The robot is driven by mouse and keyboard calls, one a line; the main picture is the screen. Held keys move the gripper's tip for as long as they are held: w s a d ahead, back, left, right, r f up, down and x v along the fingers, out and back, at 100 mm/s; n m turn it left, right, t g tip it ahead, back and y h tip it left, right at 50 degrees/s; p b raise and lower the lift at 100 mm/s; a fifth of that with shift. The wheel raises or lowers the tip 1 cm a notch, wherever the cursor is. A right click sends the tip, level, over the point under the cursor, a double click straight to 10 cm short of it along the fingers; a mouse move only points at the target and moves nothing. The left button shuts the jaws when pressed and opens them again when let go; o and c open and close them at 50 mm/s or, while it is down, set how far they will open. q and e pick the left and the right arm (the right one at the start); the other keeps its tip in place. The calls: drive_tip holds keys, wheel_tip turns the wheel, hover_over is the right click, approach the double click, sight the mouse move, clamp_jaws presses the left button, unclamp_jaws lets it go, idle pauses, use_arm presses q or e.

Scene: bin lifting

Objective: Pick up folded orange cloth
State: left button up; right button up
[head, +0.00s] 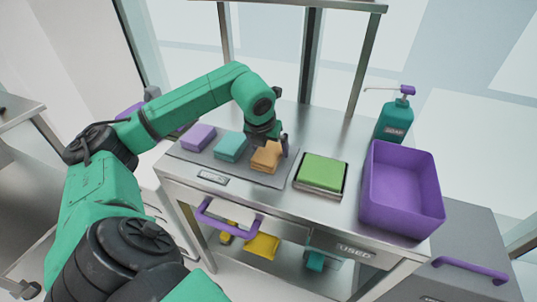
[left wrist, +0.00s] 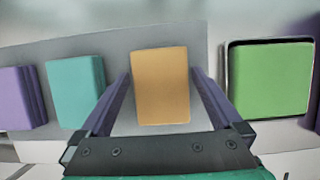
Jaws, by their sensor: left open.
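The folded orange cloth (head: 265,158) lies on a grey mat (head: 215,163) on the metal table, at the right end of a row of folded cloths. In the left wrist view the orange cloth (left wrist: 161,86) sits between the two fingers. My left gripper (head: 283,146) is open and right over the cloth, pointing down, with a finger on either side of it. In the left wrist view my left gripper (left wrist: 163,100) shows small gaps between its fingers and the cloth. My right gripper is not in view.
A teal cloth (head: 231,147) and a purple cloth (head: 199,137) lie left of the orange one. A green cloth (head: 323,171) in a tray is to the right. Beyond stand a purple bin (head: 373,205) and a teal soap bottle (head: 394,119).

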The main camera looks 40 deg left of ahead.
use_arm(q)
drive_tip(key=shift+f+b, duration=0.25)
drive_tip(key=shift+b, duration=0.05)
idle(0.5)
drive_tip(key=c, duration=1.1)
